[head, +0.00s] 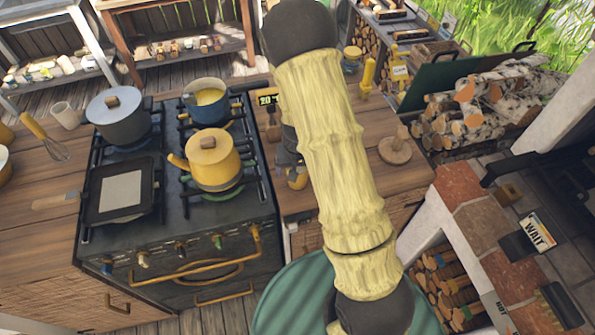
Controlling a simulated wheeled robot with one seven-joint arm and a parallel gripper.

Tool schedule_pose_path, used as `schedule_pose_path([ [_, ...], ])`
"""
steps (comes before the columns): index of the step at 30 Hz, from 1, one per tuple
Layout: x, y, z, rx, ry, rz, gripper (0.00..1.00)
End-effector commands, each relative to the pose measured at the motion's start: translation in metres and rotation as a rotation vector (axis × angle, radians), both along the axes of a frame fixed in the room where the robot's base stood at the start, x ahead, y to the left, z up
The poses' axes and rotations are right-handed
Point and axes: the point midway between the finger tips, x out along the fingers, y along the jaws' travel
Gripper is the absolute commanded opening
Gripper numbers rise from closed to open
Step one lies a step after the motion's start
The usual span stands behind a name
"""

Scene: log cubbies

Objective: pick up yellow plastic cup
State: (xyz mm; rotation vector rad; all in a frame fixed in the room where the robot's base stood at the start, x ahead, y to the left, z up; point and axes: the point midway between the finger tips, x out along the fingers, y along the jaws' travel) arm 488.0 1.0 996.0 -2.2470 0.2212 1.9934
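A small yellow-orange rounded object (297,181), possibly the yellow plastic cup, shows at the left edge of my arm, on or just above the counter right of the stove. My arm hides much of it, so I cannot tell its full shape. A dark grey part, likely of my gripper (287,152), shows just above it. The fingertips are mostly hidden behind my arm. I cannot tell whether they are open, or whether they touch the object.
The black stove (180,245) holds a yellow kettle (211,160), a blue pot (206,102), a grey lidded pot (118,115) and a square pan (122,188). A white cup (65,115) and whisk (46,138) stand left. A wooden stand (397,148) and brick ledge (470,215) lie right.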

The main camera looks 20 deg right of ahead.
Motion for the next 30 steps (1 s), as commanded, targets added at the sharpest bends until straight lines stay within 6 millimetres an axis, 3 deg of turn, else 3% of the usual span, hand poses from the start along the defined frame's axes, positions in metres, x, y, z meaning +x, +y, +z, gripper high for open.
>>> schedule_pose_path([
  [6,0.002,0.000,-0.020,0.000,0.000,-0.001,0.87],
  [22,0.003,0.001,-0.021,0.001,-0.001,0.002,0.87],
  [30,0.003,0.002,-0.021,0.000,-0.001,0.003,0.36],
])
